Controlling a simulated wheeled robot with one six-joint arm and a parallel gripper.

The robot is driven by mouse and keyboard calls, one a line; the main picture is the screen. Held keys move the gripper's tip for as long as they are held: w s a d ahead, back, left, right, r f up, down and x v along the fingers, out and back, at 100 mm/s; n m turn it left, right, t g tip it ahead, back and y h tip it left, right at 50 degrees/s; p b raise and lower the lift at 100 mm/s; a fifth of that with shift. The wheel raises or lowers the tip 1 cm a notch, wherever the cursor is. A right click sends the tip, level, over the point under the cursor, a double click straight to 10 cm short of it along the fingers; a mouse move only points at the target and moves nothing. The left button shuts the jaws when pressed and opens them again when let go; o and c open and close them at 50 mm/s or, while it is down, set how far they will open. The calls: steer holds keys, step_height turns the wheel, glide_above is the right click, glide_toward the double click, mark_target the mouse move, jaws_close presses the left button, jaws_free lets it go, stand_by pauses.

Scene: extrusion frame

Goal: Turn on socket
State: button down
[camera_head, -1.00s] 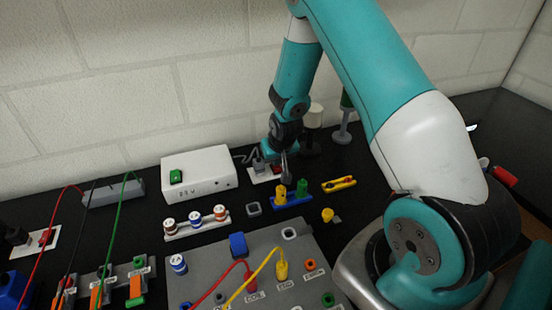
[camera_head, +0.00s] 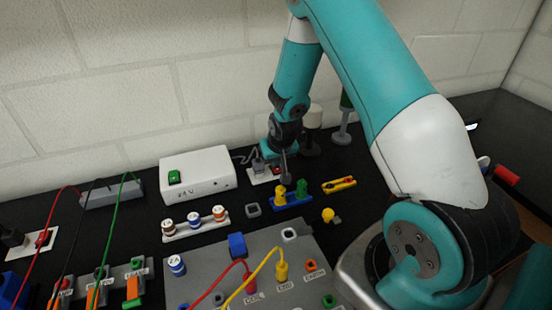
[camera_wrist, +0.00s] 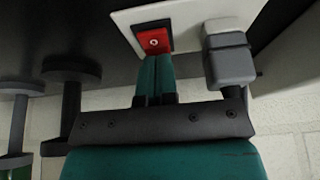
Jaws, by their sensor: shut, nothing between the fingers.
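The socket is a white plate (camera_head: 257,179) lying on the black table near the wall. It also shows in the wrist view (camera_wrist: 186,14). It bears a red switch (camera_wrist: 153,39) in a black frame and a grey plug (camera_wrist: 230,62). My gripper (camera_wrist: 155,57) is shut and empty, with its teal fingertips right at the lower edge of the red switch in the wrist view. I cannot tell whether they touch it. In the head view my gripper (camera_head: 284,180) is over the right end of the plate and partly hides the switch. Whether the switch is on cannot be told.
A white box with a green switch (camera_head: 198,174) stands left of the socket. A blue holder with yellow and green pegs (camera_head: 292,201) is close in front of my gripper. Dark and grey round-based stands (camera_head: 342,136) are behind to the right. A grey board with cables (camera_head: 215,285) lies in front.

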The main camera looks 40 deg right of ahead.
mark_target(277, 170)
steer(key=shift+w+f, duration=0.1)
steer(key=shift+f, duration=0.25)
steer(key=shift+w+f, duration=0.1)
steer(key=shift+s+a+f, duration=0.1)
steer(key=shift+s+a, duration=0.15)
steer(key=shift+s, duration=0.7)
step_height(277, 170, up, 5)
steer(key=p, duration=0.3)
steer(key=shift+s, duration=0.1)
steer(key=b+v, duration=0.2)
steer(key=v, duration=0.7)
steer(key=shift+r, duration=0.4)
steer(key=shift+s+a, duration=0.1)
